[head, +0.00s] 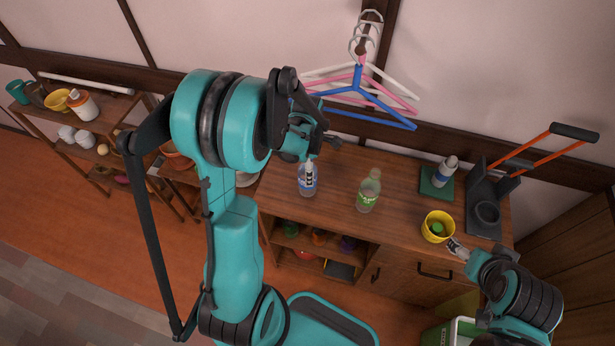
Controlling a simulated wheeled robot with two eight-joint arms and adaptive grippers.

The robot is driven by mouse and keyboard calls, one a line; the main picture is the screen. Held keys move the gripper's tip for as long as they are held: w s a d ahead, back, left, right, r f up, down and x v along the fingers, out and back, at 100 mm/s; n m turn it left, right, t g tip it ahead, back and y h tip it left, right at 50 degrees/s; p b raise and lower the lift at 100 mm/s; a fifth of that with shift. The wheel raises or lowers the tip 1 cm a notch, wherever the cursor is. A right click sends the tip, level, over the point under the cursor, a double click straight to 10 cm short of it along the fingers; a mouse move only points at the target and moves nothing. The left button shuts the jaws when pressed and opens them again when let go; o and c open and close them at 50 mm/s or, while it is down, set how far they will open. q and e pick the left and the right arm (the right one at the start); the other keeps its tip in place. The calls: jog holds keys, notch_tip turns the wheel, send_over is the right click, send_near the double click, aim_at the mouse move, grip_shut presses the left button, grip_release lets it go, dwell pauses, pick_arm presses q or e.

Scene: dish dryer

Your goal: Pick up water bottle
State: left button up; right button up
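A clear water bottle (307,188) with a blue label stands upright on the wooden cabinet top. My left gripper (310,165) comes down at its top, and a finger covers the cap and neck. I cannot tell whether the fingers touch the bottle or are shut on it. A second clear bottle (367,195) with a green label stands upright to its right, apart from the gripper. My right gripper (456,247) is at the lower right, beside a yellow cup (437,218). Its finger opening is too small to make out.
Pink, white and blue hangers (360,91) hang on the wall behind the bottles. Shelves with crockery stand left. Cabinet top between the bottles is clear.

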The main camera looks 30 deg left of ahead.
pick_arm(q)
jog(key=c, duration=1)
jog(key=shift+c, duration=0.2)
jog(key=shift+r, duration=0.15)
